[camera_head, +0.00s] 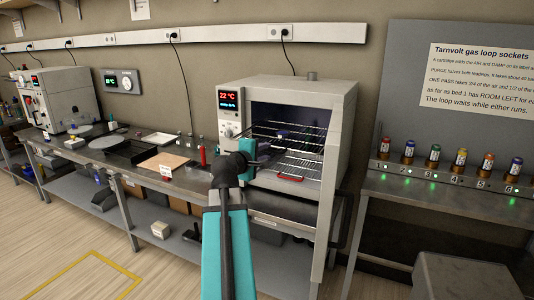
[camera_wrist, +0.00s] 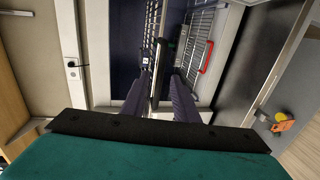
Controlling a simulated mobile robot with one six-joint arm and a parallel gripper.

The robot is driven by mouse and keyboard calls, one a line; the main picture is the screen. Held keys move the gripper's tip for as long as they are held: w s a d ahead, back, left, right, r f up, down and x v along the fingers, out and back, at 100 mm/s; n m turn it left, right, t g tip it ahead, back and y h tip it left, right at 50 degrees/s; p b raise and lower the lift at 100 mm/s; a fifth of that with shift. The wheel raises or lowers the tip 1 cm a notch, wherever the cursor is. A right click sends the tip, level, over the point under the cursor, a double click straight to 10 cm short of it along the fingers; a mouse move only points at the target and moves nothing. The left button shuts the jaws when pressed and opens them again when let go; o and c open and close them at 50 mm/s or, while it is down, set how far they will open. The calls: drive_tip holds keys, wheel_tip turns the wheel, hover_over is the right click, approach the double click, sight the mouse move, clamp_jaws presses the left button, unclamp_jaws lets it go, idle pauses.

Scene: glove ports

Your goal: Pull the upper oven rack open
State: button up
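The oven (camera_head: 345,105) is a light metal box with its front open. Its upper rack (camera_head: 300,130) is a wire shelf with a small dark blue item (camera_head: 282,135) on it. The upper rack also shows left of centre in the wrist view (camera_wrist: 153,30). My gripper (camera_head: 263,157) is at the oven's front, at about the upper rack's height. In the wrist view its two fingers (camera_wrist: 163,72) are apart, with a dark bar between them that looks like the rack's front edge. I cannot tell whether either finger touches it. My gripper partly hides the rack's front in the head view.
The lower rack (camera_head: 302,162) sits below, with a red handle (camera_head: 290,179). A grey bench (camera_head: 400,187) with several coloured cartridges stands right of the oven. A long bench (camera_head: 75,149) on the left holds a tray and boxes. The floor (camera_head: 60,245) at front left is clear.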

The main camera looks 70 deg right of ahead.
drive_tip(key=b+v, duration=0.7)
drive_tip(key=v, duration=0.3)
drive_tip(key=shift+b, duration=0.35)
